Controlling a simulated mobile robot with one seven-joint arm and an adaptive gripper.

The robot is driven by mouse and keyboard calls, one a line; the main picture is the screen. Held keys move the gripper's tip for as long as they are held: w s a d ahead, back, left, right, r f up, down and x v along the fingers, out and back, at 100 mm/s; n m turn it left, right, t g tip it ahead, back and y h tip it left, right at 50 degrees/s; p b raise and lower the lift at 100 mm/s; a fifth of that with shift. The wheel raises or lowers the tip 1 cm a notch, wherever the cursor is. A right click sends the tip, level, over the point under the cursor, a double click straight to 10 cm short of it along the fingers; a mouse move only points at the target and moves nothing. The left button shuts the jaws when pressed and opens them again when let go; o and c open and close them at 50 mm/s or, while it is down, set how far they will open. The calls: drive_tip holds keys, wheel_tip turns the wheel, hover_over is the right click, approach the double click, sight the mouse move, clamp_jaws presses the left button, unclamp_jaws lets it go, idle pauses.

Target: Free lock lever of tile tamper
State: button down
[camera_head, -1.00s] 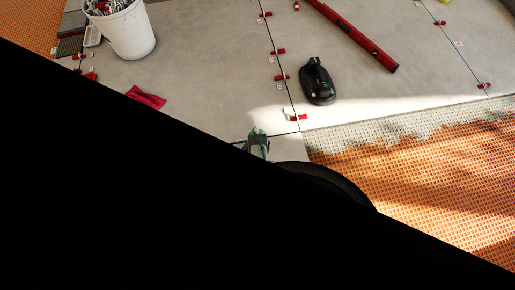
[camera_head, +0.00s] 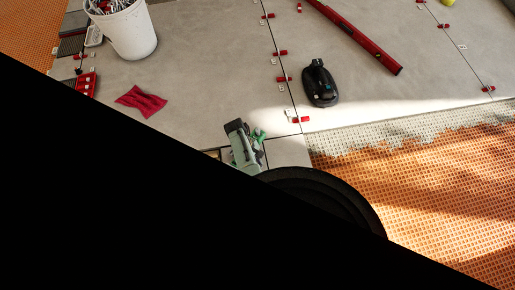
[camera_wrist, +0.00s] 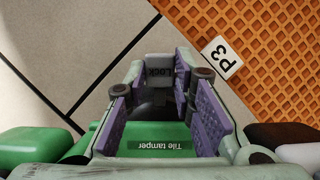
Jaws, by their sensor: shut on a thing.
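In the wrist view, a grey lever marked "Lock" (camera_wrist: 159,67) lies at the far end of my gripper (camera_wrist: 160,84), between the tips of its two purple-padded fingers. The gripper is shut on it; the exact contact is partly hidden. A green body labelled "Tile tamper" (camera_wrist: 160,145) shows below, between the fingers, with the label upside down in this view. In the head view, my pale green gripper (camera_head: 240,143) is low over the tiles. A small green part (camera_head: 259,135) shows beside it; the rest is hidden behind my dark arm.
A black device (camera_head: 319,84) stands on the grey tiles. A red level (camera_head: 360,38), white bucket (camera_head: 126,32), red cloth (camera_head: 141,101) and red-topped box (camera_head: 86,84) lie around. Orange matting (camera_head: 430,190) is at right; a "P3" tag (camera_wrist: 221,56) lies at its edge.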

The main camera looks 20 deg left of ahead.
drive_tip(key=c, duration=1.4)
unclamp_jaws()
drive_tip(key=shift+o, duration=0.2)
drive_tip(key=v, duration=1.2)
drive_tip(key=shift+d, duration=0.1)
